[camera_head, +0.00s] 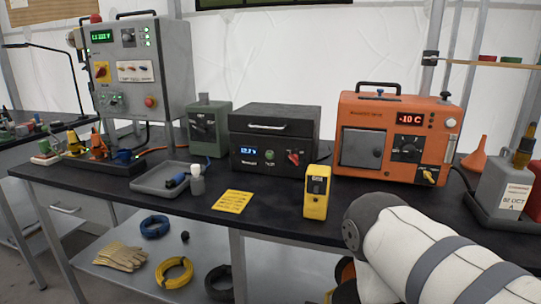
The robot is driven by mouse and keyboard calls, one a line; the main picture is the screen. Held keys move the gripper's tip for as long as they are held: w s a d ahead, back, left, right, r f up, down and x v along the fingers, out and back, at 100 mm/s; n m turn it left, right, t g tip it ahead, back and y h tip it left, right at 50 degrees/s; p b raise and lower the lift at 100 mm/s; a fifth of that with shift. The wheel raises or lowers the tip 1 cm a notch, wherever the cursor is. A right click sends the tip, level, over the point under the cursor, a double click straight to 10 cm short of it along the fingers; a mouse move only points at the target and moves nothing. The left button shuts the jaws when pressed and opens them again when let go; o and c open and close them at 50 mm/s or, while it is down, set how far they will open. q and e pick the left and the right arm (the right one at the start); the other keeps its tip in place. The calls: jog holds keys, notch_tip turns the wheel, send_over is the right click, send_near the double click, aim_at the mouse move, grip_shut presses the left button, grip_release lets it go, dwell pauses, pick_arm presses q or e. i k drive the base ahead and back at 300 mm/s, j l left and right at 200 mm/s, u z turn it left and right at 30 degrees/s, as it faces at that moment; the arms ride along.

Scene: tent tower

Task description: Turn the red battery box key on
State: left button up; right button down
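The battery box (274,137) is a black case with a handle on its upper front. It stands on the bench in the middle of the view. Its front has a small blue lit display (248,150), a green button (270,152) and a red key (293,157) on the right side. The key looks tilted, but it is too small to read its setting. My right arm comes in at the lower right, in front of the bench, and its gripper does not show. My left gripper is not in view.
A yellow handheld meter (317,192) stands in front of the box, right of a yellow card (232,201). An orange heater-like unit (397,136) is to the right. A grey-green box (209,130) and a grey tray (158,180) are to the left. Bench top before the key is partly clear.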

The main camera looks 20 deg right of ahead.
aim_at(293, 158)
jog(key=l+z, duration=0.1)
jog(key=z, duration=0.6)
